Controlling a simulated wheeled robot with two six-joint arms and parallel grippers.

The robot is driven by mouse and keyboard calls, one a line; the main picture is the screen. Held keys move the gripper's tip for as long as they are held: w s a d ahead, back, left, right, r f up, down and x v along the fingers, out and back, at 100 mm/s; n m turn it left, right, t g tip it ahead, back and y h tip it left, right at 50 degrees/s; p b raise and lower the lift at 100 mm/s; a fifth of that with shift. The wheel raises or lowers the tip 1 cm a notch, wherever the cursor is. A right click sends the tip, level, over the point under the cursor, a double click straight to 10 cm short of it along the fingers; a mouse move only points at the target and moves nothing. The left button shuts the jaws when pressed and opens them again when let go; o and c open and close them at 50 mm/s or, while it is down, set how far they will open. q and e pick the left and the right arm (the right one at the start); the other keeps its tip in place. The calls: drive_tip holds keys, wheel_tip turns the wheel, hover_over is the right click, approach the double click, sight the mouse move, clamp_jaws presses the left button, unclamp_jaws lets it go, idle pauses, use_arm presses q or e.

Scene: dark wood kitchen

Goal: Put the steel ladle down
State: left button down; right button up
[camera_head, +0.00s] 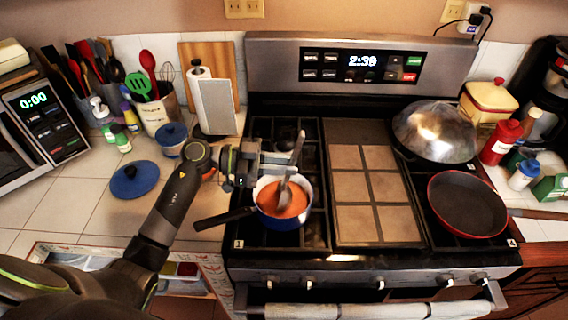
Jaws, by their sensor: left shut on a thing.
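The steel ladle (286,188) stands tilted in a small blue saucepan (268,220) of orange-red soup (285,205) on the stove's left side. Its bowl end is at the soup and its handle rises up and to the right. My left gripper (288,160) reaches in from the left above the pan and is shut on the ladle's handle. The exact contact at the fingertips is small and hard to make out. My right gripper is not in view.
A griddle plate (372,238) lies right of the pan, with a red-rimmed skillet (468,204) and a domed lid (435,130) beyond. A blue lid (134,178) lies on the left counter. A paper towel holder (215,105) and blue-lidded jar (172,139) stand behind my arm.

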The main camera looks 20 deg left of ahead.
use_arm(q)
drive_tip(key=c, duration=1.4)
unclamp_jaws()
drive_tip(key=shift+o, duration=0.8)
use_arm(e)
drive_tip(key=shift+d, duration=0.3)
use_arm(q)
drive_tip(key=shift+a, duration=0.1)
drive_tip(key=shift+a, duration=0.3)
drive_tip(key=f+p+v, duration=0.1)
drive_tip(key=p+v, duration=0.1)
drive_tip(key=v, duration=0.7)
drive_tip(key=shift+s, duration=0.2)
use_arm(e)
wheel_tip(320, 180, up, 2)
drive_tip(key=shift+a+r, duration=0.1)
use_arm(q)
drive_tip(key=shift+a, duration=0.15)
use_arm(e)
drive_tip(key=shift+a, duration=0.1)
